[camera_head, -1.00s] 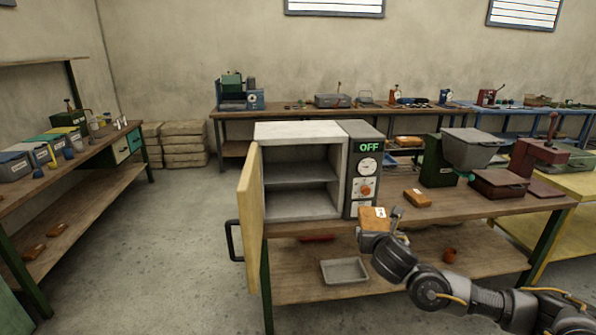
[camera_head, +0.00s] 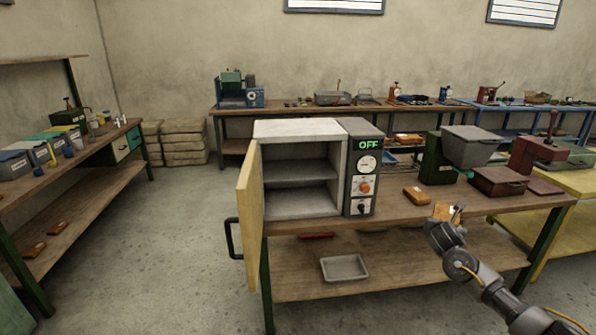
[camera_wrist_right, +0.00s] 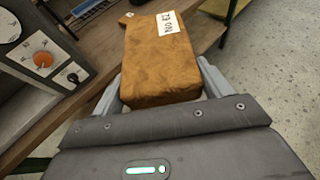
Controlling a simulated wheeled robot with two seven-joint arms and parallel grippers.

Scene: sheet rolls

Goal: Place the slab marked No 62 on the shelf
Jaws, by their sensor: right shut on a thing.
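My right gripper (camera_head: 452,218) is shut on an orange-brown slab (camera_head: 441,211), held at the bench's front edge. In the right wrist view the slab (camera_wrist_right: 160,60) sits between the two fingers (camera_wrist_right: 163,85), with a white label that seems to read No 62. The oven-like cabinet (camera_head: 298,131) stands on the bench with its door (camera_head: 248,205) swung open to the left. Inside, a middle shelf (camera_head: 300,180) divides it into two empty compartments. The panel on its right shows OFF. My left gripper is not in view.
Another orange-brown slab (camera_head: 417,196) lies on the bench (camera_head: 385,212) right of the cabinet. A green machine with a grey hopper (camera_head: 472,146) stands farther right. A grey tray (camera_head: 344,268) is on the lower board. The floor left of the open door is clear.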

